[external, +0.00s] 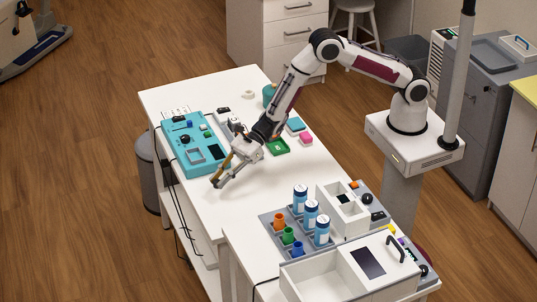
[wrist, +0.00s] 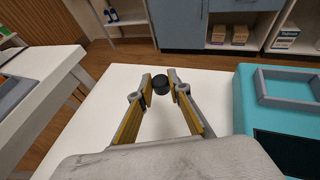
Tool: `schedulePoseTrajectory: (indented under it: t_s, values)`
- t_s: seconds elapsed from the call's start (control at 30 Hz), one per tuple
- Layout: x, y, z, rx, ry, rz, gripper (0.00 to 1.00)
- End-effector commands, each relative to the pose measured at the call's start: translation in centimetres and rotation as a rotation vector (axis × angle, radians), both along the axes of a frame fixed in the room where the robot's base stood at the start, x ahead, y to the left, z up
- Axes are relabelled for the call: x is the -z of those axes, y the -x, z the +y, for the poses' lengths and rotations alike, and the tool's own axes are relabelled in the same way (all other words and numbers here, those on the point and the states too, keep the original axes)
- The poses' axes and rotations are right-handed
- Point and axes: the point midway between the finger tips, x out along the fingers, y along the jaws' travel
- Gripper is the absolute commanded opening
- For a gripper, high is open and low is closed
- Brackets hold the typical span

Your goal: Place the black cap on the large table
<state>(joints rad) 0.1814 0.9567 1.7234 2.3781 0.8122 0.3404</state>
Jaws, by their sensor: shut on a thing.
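The black cap (wrist: 160,85) shows in the wrist view between the tips of my gripper (wrist: 160,92). My gripper is shut on it, one finger on each side. In the external view my gripper (external: 218,183) is low over the left edge of the large white table (external: 200,204), in front of the teal device. The cap is too small or hidden to make out there. I cannot tell whether the cap touches the table top.
The teal device (external: 205,168) stands close to my gripper, with a black cable at its left. A grey rack (external: 269,219) with blue-and-white bottles and a white box (external: 312,281) stand at the front right. The white table top between them is clear.

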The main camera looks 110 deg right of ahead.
Motion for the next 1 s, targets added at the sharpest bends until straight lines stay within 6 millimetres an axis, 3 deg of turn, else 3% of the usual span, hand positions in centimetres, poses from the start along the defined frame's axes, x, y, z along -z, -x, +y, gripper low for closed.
schedulePoseTrajectory:
  t_s: [0.17, 0.57, 1.0]
  values:
    - [0.5, 0.0, 0.0, 0.0, 0.0, 0.001, 0.1]
    - [3.6, 0.0, 0.0, 0.0, 0.0, 0.001, 0.1]
    - [3.9, 0.0, 0.0, 0.0, -0.001, 0.0, 0.1]
